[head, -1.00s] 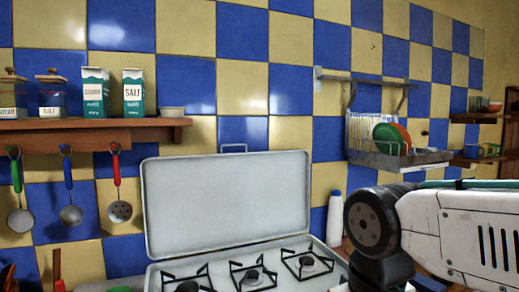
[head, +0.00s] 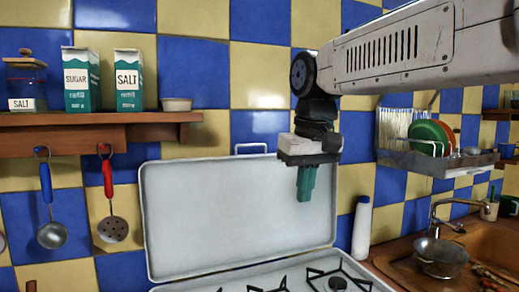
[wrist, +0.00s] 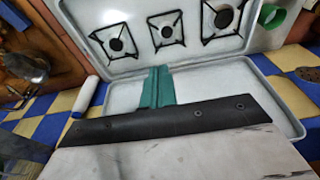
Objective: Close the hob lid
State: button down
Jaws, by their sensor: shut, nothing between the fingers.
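The hob lid (head: 220,215) is a pale grey panel standing upright and open against the tiled wall, with a small handle (head: 265,147) on its top edge. The hob (head: 290,283) with its black burner grates lies below it. My gripper (head: 306,190) has teal fingers pointing down, shut and empty, and overlaps the lid's upper right part in the head view. I cannot tell whether it touches the lid. In the wrist view the shut fingers (wrist: 155,88) show against the lid (wrist: 215,88), with burners (wrist: 165,32) beyond.
A wooden shelf (head: 95,130) with cartons hangs at left, with ladles on hooks below. A white bottle (head: 362,228) stands right of the lid. A dish rack (head: 430,150) hangs at right above a sink (head: 485,255) with a pan (head: 442,256).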

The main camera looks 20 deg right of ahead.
jog(key=w+d+r, duration=0.1)
jog(key=w+r, duration=0.4)
jog(key=w, duration=0.3)
jog(key=w+r, duration=0.5)
jog(key=w, duration=0.3)
jog(key=t, duration=0.1)
send_near(261, 148)
jog(key=s+a, duration=0.1)
jog(key=s, duration=0.2)
jog(key=x, duration=0.9)
jog(key=shift+w+a+f, duration=0.1)
jog(key=shift+w+f, duration=0.05)
jog(key=shift+f, duration=0.15)
